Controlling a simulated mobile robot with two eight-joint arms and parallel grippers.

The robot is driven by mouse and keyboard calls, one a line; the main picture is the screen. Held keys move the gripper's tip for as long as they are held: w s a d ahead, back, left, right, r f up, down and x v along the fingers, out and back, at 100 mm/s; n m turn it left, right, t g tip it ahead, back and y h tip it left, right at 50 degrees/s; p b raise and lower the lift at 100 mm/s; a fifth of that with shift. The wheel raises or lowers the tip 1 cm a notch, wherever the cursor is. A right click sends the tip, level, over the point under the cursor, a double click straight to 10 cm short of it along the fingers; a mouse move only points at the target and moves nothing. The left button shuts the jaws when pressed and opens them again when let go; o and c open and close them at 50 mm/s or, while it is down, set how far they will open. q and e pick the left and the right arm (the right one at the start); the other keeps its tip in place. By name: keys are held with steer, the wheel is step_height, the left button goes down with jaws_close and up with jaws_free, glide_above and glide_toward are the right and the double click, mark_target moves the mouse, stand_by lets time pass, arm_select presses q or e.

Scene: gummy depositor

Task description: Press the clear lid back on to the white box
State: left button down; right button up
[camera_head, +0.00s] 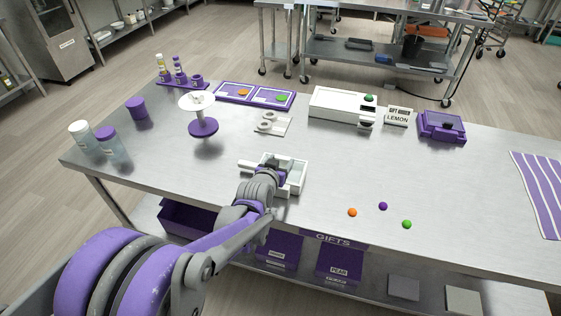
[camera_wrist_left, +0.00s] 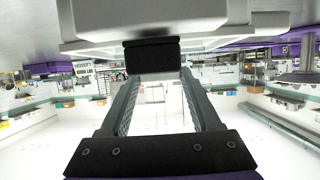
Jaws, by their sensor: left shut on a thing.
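The white box (camera_head: 293,161) stands on the steel table near the front edge, in the head view. It looks open at the top, with a pale interior. My left gripper (camera_head: 262,177) is over its near left part, and my wrist hides much of the box. In the left wrist view, a pale box-like body (camera_wrist_left: 95,20) fills the top, with the dark fingertips (camera_wrist_left: 152,56) right against it. The left gripper is shut on what looks like the white box; the exact grip is unclear. I cannot make out the clear lid for certain. My right gripper is not in view.
Orange (camera_head: 352,212), purple (camera_head: 383,206) and green (camera_head: 407,224) gummies lie right of the box. A small white mould (camera_head: 272,123), a purple-based stand (camera_head: 203,128) and a white machine (camera_head: 336,106) stand behind. Jars (camera_head: 82,136) are at left. The table's right middle is mostly clear.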

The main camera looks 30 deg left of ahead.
arm_select(q)
steer(key=shift+f, duration=0.1)
jaws_free()
stand_by(0.3)
steer(key=p+v, duration=0.1)
steer(key=v, duration=0.9)
steer(key=shift+s+d, duration=0.1)
steer(key=shift+s, duration=0.3)
steer(key=s+d+m+g+h+p, duration=0.1)
steer(key=s+d+g+p, duration=0.1)
steer(key=s+d, duration=0.2)
steer(key=s+d+g+h+p, duration=0.1)
steer(key=s+d+g+p, duration=0.1)
steer(key=s, duration=0.6)
steer(key=s+d+m+g+h+p, duration=0.1)
steer(key=s+d+g+p, duration=0.2)
steer(key=s+d, duration=0.3)
steer(key=shift+s+d+m+g, duration=0.15)
steer(key=shift+d+m+g, duration=0.1)
steer(key=shift+m+g, duration=0.05)
